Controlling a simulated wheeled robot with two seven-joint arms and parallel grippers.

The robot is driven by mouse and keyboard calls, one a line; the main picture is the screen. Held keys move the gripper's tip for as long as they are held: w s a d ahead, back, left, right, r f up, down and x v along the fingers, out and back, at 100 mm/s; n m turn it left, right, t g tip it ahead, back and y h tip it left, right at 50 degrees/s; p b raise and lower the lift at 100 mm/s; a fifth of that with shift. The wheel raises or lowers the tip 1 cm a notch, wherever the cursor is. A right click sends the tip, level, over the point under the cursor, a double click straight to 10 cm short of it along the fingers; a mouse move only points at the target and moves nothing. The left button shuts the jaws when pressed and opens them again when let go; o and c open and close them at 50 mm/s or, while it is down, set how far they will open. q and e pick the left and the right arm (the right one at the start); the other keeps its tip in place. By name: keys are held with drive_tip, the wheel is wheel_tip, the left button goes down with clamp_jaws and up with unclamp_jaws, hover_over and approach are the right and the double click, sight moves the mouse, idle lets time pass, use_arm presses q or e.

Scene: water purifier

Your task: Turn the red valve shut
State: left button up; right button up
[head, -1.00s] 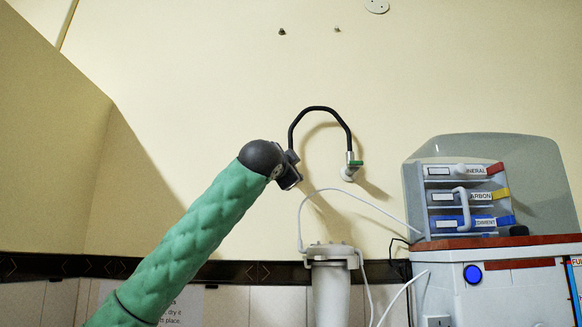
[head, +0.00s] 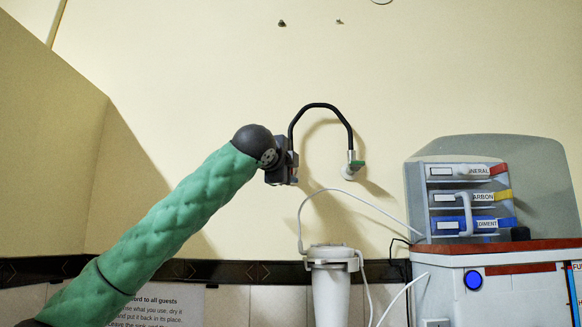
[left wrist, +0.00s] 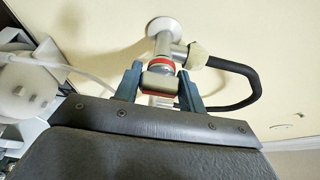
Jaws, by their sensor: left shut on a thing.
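The red valve (left wrist: 160,65) shows in the left wrist view as a metal fitting with a red band, on a round white wall flange (left wrist: 164,27). My left gripper (left wrist: 159,88) has its two blue-grey fingers on either side of the valve's blocky grey end and is shut on it. In the head view my left gripper (head: 284,166) is at the left end of a black hose (head: 318,106) and hides the red valve there. A second valve with a green handle (head: 357,163) is at the hose's right end. My right gripper is not in view.
A white filter housing (head: 331,280) stands below the hose, with thin white tubing (head: 340,191) rising from it. The wall above is mostly clear.

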use_arm(q)
drive_tip(key=shift+d+f, duration=0.1)
drive_tip(key=shift+f, duration=0.05)
drive_tip(key=o, duration=1)
drive_tip(key=shift+s, duration=0.2)
drive_tip(key=shift+s+a+b, duration=0.3)
drive_tip(key=shift+s+b, duration=0.05)
drive_tip(key=shift+b, duration=0.1)
drive_tip(key=b+v, duration=0.3)
drive_tip(key=v, duration=0.3)
drive_tip(key=shift+s, duration=0.3)
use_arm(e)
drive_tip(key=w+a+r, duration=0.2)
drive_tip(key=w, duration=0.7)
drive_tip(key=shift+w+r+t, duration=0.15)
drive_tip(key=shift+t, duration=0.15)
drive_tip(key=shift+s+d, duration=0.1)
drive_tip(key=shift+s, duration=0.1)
